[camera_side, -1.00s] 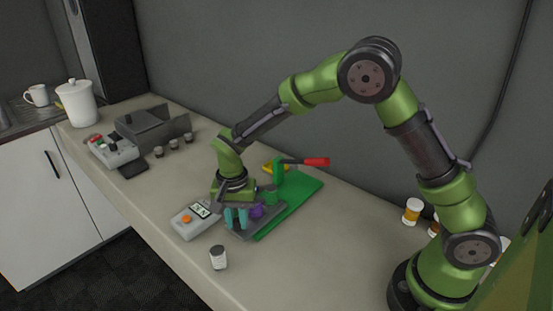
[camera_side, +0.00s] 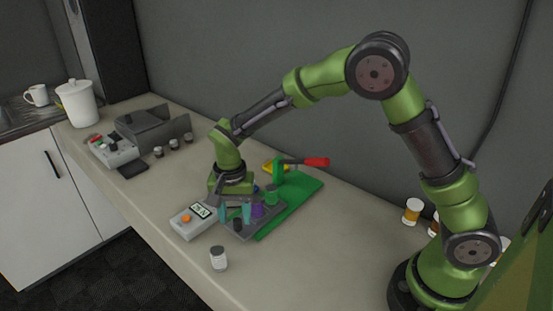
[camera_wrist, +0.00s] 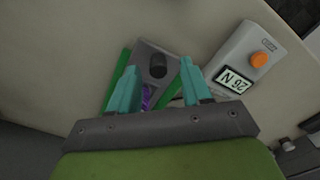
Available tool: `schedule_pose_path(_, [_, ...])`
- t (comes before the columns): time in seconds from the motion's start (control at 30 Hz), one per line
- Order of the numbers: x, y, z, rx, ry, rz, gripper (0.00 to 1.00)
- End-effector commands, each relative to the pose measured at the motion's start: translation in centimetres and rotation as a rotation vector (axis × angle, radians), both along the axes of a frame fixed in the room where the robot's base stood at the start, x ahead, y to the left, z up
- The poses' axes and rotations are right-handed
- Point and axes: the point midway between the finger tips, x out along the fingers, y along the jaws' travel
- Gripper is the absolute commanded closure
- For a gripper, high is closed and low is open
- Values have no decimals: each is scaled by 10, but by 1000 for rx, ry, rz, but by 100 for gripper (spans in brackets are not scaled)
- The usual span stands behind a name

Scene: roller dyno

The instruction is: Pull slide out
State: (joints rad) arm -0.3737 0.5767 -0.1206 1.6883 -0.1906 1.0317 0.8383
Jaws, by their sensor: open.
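The slide is a grey plate (camera_side: 267,222) with a black knob (camera_side: 237,225) at its front end. It lies at the near end of a green base (camera_side: 297,205) and sticks out past its edge. In the wrist view the grey slide (camera_wrist: 180,72) and its black knob (camera_wrist: 158,66) show between and just beyond the fingertips. My gripper (camera_side: 234,216) has teal fingers spread apart with nothing between them; it hangs close above the slide's knob end. It also shows in the wrist view (camera_wrist: 160,76). A purple part (camera_side: 258,210) sits on the slide.
A red-handled clamp (camera_side: 316,162) stands at the base's back. A grey gauge with an orange button (camera_side: 192,219) sits left of the slide, close to my gripper. A small jar (camera_side: 219,258) stands in front. The counter to the front right is clear.

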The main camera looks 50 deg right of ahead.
Motion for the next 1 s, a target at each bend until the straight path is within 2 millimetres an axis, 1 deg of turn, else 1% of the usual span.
schedule_pose_path(0.03, [1,1,12,2,-6,0,52])
schedule_pose_path(0.3, [1,1,79,3,-8,1,52])
schedule_pose_path(0.5, [1,1,121,3,-7,0,52])
schedule_pose_path(0.6, [1,1,135,3,-5,1,52])
schedule_pose_path(0.7, [1,1,144,2,-5,1,52])
schedule_pose_path(0.8, [0,1,148,2,-3,1,52])
schedule_pose_path(1.0, [0,1,149,3,-2,1,52])
